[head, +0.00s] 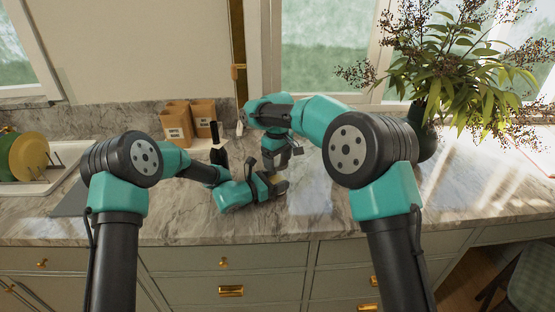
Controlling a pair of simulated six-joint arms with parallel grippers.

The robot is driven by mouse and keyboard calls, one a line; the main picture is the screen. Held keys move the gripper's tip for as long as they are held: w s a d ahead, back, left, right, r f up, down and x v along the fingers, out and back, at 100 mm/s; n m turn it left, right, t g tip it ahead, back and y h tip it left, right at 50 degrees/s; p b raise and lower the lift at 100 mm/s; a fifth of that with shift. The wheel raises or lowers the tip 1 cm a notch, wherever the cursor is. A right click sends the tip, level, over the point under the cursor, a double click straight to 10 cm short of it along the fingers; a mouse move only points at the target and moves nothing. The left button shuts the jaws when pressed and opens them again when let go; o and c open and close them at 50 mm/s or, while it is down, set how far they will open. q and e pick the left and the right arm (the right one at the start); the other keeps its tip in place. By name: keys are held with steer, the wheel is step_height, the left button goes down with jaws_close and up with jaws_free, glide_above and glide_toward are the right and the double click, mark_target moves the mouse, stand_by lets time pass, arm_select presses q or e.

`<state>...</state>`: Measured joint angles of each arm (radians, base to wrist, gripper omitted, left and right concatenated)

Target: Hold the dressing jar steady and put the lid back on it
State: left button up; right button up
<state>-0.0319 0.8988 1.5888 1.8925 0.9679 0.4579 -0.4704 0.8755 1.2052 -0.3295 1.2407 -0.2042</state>
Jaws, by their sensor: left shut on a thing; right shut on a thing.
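My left gripper (279,184) is low over the countertop, left of the picture's middle, and is shut on the dressing jar. Only a small yellowish patch of the jar (276,179) shows between the dark fingers; the rest is hidden. My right gripper (284,158) points down just above and behind the left one, and is shut. What it holds is too small and hidden to make out; the lid cannot be seen clearly. I cannot tell whether the lid touches the jar.
Brown labelled containers (178,127) stand at the back wall, left of the grippers. A sink with yellow and green plates (28,156) is at far left. A leafy plant (455,75) in a dark vase stands at right. The marble countertop (320,220) is clear in front.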

steer(key=m, duration=0.2)
steer(key=shift+m, duration=0.3)
steer(key=o, duration=1)
steer(key=shift+r, duration=2.25)
steer(key=shift+c, duration=0.3)
steer(key=shift+r+n, duration=1.6)
steer(key=shift+r, duration=0.15)
